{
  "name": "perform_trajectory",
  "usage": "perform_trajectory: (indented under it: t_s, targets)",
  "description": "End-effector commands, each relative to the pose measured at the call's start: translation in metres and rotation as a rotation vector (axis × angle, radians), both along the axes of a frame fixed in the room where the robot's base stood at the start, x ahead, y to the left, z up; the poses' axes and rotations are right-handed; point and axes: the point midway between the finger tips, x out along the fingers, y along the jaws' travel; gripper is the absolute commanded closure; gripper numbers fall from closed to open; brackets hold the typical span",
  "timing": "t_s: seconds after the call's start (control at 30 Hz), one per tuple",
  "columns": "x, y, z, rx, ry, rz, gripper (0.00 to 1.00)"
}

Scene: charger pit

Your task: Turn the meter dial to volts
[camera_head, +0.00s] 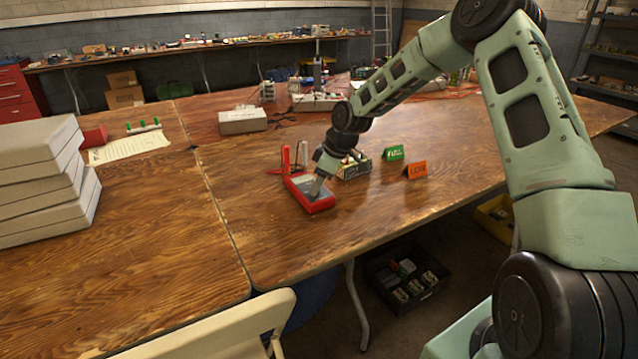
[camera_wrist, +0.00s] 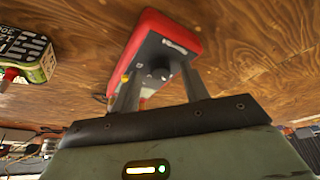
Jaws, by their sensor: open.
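The meter (camera_head: 309,193) is a red-cased box with a grey face, lying on the wooden table near its front edge. In the wrist view the meter (camera_wrist: 185,25) shows its grey face with a dark round dial (camera_wrist: 157,74) near the middle. My gripper (camera_head: 317,190) reaches down over the meter's face. In the wrist view its two fingers (camera_wrist: 160,86) are apart, one on each side of the dial. I cannot tell whether they touch it. The dial's pointer and markings are too small to read.
Red upright holders (camera_head: 287,160) stand behind the meter. A box of batteries (camera_head: 354,166) is close to its right. Grey boxes (camera_head: 40,180) are stacked at left. The table's front left is clear.

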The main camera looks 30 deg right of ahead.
Motion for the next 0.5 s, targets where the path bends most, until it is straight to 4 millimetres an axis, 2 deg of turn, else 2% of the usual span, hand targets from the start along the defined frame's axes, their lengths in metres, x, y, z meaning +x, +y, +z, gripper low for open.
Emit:
perform_trajectory:
  t_s: [0.27,0.3,0.43,0.47,0.5]
  targets:
    - [0.0007,0.0006,-0.0022,0.0,0.0,0.0,0.55]
    - [0.0006,0.0007,-0.0022,0.0,0.0,0.0,0.58]
    - [0.0006,0.0007,-0.0021,0.0,0.0,0.0,0.94]
    - [0.0005,0.0007,-0.002,0.0,0.0,0.0,1.0]
    - [0.0005,0.0007,-0.002,0.0,0.0,0.0,1.0]
